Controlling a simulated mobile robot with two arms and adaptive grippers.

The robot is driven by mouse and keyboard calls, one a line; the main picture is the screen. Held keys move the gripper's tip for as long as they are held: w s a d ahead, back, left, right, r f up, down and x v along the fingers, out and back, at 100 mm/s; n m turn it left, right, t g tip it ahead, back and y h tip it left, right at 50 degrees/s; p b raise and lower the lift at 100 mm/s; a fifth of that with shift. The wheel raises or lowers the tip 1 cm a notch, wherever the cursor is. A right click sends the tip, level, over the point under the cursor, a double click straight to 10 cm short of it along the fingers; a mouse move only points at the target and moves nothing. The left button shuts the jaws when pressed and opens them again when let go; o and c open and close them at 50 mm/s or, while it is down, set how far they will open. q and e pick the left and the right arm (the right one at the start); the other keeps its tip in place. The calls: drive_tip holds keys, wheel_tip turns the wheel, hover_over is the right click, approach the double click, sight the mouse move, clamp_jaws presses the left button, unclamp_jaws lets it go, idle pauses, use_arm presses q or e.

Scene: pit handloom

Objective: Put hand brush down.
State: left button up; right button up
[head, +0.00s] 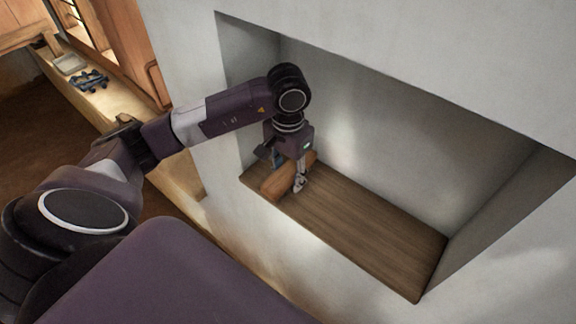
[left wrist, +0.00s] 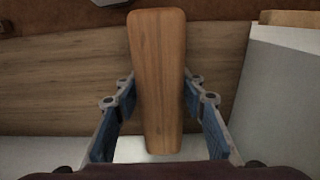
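The hand brush (head: 275,184), a plain wooden block shape, is at the left end of the wooden board (head: 375,225) that floors a wall niche. In the left wrist view the brush (left wrist: 158,75) runs lengthwise between the fingers, wider at the top. My left gripper (head: 285,175) reaches down into the niche over it. In the wrist view its blue-padded fingertips (left wrist: 159,92) lie against both long sides of the brush. The brush is at or just above the board; I cannot tell if it touches. Its bristles are hidden. My right gripper is not in view.
The niche is closed by pale walls (head: 390,140) at the back and sides. The board is bare to the right of the brush. A ledge (head: 105,98) at the far left holds a small tray (head: 69,65) and dark blue items (head: 90,80).

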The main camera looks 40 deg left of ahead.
sight(288, 169)
use_arm(q)
drive_tip(key=shift+o, duration=1.1)
drive_tip(key=shift+f, duration=0.2)
drive_tip(key=shift+r, duration=0.15)
drive_tip(key=shift+r+p, duration=0.45)
wheel_tip(288, 169, up, 6)
drive_tip(key=b, duration=0.3)
drive_tip(key=shift+w, duration=0.1)
drive_tip(key=shift+r, duration=0.55)
